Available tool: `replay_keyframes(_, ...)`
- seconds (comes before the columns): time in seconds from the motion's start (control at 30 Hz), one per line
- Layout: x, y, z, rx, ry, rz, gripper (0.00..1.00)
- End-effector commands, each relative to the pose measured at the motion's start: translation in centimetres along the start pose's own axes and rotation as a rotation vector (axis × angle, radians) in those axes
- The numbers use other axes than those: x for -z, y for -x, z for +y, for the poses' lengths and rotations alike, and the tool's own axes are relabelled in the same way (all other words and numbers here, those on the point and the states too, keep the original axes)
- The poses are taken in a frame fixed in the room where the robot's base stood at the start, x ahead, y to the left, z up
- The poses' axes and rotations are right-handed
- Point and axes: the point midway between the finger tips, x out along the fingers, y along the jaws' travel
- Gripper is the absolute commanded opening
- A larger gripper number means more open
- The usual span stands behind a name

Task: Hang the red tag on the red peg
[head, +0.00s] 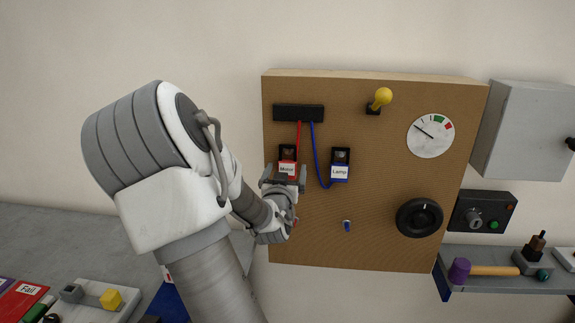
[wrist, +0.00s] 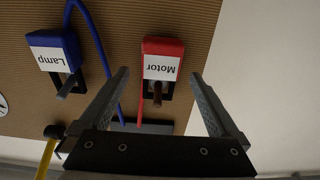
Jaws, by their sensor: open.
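A red block with a white "Motor" label (head: 288,169) is on the brown board, below a small black socket. It also shows upside down in the wrist view (wrist: 162,62), with a brown pin beside it. My gripper (head: 285,180) is open in front of it. In the wrist view, my two fingers (wrist: 160,78) stand apart on either side of the red block, holding nothing; contact cannot be told. No separate red tag is clear. A small bit of red shows at my wrist's right edge in the head view; whether it is the red peg cannot be told.
A blue "Lamp" block (head: 339,172) is close right of my gripper. Red and blue cables run from a black bar (head: 298,113). A blue peg (head: 347,226), black knob (head: 419,217), gauge (head: 430,136) and yellow-knobbed lever (head: 382,97) are on the board. A shelf (head: 505,286) stands right.

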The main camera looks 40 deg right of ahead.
Motion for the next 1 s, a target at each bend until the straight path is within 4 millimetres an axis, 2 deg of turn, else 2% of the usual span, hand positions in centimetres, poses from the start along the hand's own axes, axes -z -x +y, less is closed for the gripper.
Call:
replay_keyframes(0.17,0.1,-1.6,0.0,0.0,0.0,0.002,0.97)
replay_keyframes(0.43,0.0,-1.8,0.0,0.0,0.0,0.001,0.97)
replay_keyframes(0.47,0.0,-1.8,0.0,0.0,0.0,0.001,0.94)
replay_keyframes(0.93,0.0,-1.7,-0.1,0.001,0.0,0.001,0.09)
replay_keyframes(1.0,0.1,-1.7,0.0,0.001,-0.001,0.002,0.06)
